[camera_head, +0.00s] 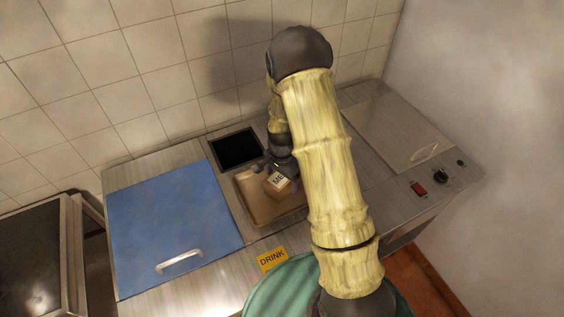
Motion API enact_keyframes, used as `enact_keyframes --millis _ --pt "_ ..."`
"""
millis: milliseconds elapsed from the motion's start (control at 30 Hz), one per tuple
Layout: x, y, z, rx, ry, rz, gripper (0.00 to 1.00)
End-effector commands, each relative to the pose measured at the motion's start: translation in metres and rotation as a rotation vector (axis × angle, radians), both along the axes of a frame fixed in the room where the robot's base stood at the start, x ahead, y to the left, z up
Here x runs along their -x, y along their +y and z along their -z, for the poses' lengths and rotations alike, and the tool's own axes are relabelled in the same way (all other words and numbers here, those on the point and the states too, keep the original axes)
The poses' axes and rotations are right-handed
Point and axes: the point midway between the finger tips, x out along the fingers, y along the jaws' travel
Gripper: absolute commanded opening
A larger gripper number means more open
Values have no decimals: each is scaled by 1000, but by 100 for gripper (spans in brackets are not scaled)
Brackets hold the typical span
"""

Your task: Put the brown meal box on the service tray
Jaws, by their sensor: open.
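The brown meal box (278,181), with a pale label whose visible letters read "ME", is at the tan service tray (254,209). It appears to rest in the tray, toward its right side. My gripper (273,168) is open, directly at the box's back edge and just above it. The fingertips are small and dark here, so I cannot tell whether they touch the box. My arm hides the tray's right part.
A blue lid (170,220) with a handle covers the counter's left part. A dark square opening (237,149) lies behind the tray. A yellow DRINK label (272,259) is at the front. A metal lid (391,133) and a red switch (419,188) are at right.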

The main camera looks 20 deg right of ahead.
Motion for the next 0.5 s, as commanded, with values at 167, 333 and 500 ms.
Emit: enact_keyframes --millis 167,333,500 --pt "-1 0 -24 0 -5 0 83" --pt "-1 0 -49 0 -6 0 83" --pt "-1 1 -77 -1 -5 -1 83"
